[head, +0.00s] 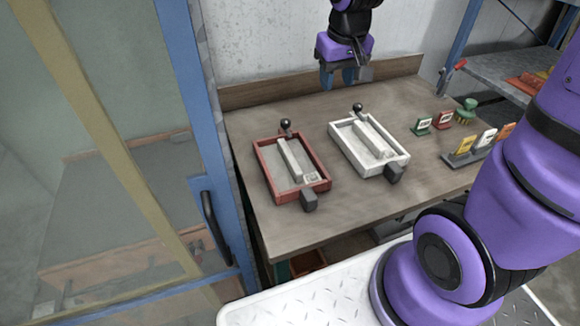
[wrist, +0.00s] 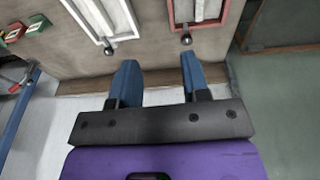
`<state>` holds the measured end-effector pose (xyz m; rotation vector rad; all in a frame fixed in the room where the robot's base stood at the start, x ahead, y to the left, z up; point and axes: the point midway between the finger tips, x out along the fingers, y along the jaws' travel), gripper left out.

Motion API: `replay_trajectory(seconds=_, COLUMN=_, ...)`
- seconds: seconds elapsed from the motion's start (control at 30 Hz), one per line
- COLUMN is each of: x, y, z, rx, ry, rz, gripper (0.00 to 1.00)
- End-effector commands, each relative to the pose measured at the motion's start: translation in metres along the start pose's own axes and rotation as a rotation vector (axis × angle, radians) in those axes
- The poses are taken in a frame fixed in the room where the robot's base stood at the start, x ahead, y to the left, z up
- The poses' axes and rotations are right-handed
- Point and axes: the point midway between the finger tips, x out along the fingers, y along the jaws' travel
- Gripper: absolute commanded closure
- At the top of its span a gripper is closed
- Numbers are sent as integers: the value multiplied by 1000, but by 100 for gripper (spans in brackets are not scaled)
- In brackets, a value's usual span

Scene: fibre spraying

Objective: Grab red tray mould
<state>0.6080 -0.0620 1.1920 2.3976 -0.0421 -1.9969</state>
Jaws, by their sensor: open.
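The red tray mould (head: 270,178) lies on the left part of the wooden table, with a grey bar across its inside, a black ball knob at its far end and a dark block at its near end. In the wrist view the red tray mould (wrist: 168,22) is at the top, cut off by the edge, with its knob facing me. My gripper (head: 345,80) is above the back of the table, up and to the right of the red mould and apart from it. In the wrist view its blue fingers (wrist: 158,75) are spread with nothing between them.
A white tray mould (head: 340,140) lies right of the red one. Small green and red tags (head: 422,127) and a tag holder (head: 462,158) stand at the table's right. A wall and back board (head: 250,97) border the table behind; a blue-framed glass door (head: 190,110) stands left.

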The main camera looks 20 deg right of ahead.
Motion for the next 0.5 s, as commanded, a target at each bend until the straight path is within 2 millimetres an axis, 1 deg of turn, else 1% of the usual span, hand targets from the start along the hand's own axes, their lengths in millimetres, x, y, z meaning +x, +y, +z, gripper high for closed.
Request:
replay_trajectory(seconds=0.03, x=18, y=-2, z=-6, rx=-1, ry=-28, rz=-2, gripper=57)
replay_trajectory(seconds=0.17, x=61, y=-6, z=-20, rx=-4, ry=-76, rz=-8, gripper=57)
replay_trajectory(seconds=0.2, x=74, y=-8, z=-24, rx=-5, ry=-90, rz=-11, gripper=57)
replay_trajectory(seconds=0.3, x=105, y=-11, z=-30, rx=-5, ry=-123, rz=-17, gripper=57)
replay_trajectory(seconds=0.4, x=132, y=-14, z=-33, rx=-5, ry=-149, rz=-24, gripper=57)
replay_trajectory(seconds=0.5, x=151, y=-17, z=-34, rx=-6, ry=-168, rz=-30, gripper=57)
